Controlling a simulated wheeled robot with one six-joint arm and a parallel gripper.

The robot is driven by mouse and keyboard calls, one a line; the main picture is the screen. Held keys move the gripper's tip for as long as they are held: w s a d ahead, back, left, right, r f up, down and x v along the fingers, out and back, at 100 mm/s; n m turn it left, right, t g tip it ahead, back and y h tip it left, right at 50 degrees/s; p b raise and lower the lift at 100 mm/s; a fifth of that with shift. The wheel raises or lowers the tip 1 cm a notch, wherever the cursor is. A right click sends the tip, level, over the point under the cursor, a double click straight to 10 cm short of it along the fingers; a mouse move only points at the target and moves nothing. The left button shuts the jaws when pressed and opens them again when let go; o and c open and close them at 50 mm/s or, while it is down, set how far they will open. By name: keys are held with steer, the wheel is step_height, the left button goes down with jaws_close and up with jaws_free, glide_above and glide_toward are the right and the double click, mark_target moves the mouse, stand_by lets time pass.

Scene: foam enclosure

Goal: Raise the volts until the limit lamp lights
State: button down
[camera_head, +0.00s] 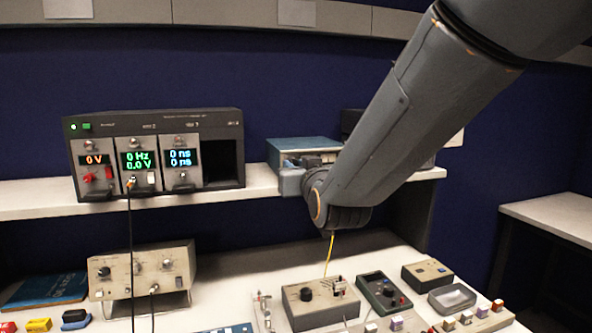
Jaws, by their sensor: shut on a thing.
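A teal-topped bench unit (302,145) stands on the shelf right of the middle. My arm comes down from the top right and its wrist covers most of the unit's front. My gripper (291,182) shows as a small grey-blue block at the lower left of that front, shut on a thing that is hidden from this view. The fingertips cannot be made out. No volts reading or limit lamp of this unit is visible. A dark instrument rack (155,120) to the left has lit displays reading 0 V, 0 Hz with 0.0 V, and 0 ns.
On the bench are a beige instrument with knobs (142,270), a beige knob box (318,303), a dark green box (383,292) and a grey tray (452,298). A yellow lead (328,262) rises below my wrist. A black cable (131,230) hangs from the rack.

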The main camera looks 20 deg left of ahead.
steer(key=shift+f, duration=0.1)
steer(key=c, duration=1.6)
jaws_free()
steer(key=shift+s, duration=0.15)
steer(key=shift+b+v, duration=1.05)
steer(key=shift+v, duration=2.75)
